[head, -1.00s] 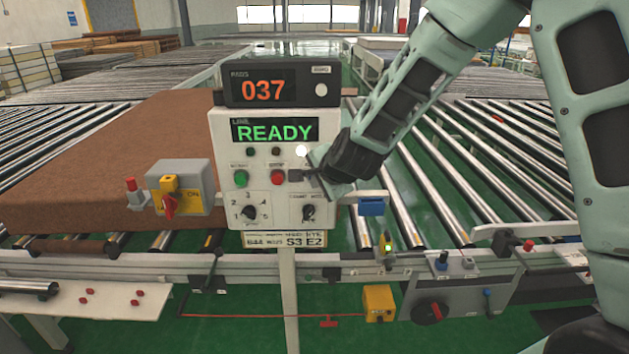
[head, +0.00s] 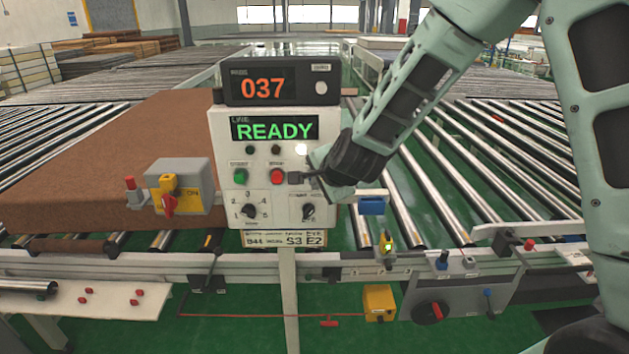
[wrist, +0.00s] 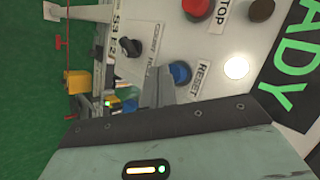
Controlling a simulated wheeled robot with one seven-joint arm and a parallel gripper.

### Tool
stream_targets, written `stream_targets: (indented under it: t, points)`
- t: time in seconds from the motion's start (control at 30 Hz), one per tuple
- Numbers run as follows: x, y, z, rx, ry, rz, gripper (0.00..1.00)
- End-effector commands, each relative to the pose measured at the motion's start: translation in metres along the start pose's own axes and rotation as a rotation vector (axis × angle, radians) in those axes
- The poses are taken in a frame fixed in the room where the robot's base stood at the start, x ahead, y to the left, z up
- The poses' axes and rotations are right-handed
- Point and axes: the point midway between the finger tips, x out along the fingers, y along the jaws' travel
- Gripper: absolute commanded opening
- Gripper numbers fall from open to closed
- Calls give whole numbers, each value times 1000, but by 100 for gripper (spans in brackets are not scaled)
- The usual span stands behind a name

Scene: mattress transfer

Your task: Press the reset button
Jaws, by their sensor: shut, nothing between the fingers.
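The blue reset button (wrist: 180,72) shows in the wrist view on the white control panel, beside its RESET label (wrist: 202,78). In the head view my gripper hides it. My gripper (head: 293,177) is shut and empty at the panel's right half, just right of the red stop button (head: 277,176). In the wrist view the fingertips (wrist: 160,92) are close beside the blue button. I cannot tell whether they touch it. The panel display (head: 274,129) reads READY in green.
A white lamp (head: 301,149) is lit above my gripper. Two black selector knobs (head: 250,205) (head: 308,211) sit low on the panel. A grey box with a red-and-yellow switch (head: 168,200) is to the left. A brown mattress (head: 100,165) lies on rollers behind.

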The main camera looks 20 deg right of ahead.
Motion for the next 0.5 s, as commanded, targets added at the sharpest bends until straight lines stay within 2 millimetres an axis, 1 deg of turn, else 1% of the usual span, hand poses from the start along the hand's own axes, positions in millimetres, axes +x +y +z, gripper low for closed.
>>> stream_targets:
  t: [0.1, 0.4, 0.5]
  points:
    - [-3, 3, 3, -1, -1, 1, 0]
    - [-4, 4, 4, -1, -1, 1, 0]
    - [-7, 6, 6, -1, -2, 0, 0]
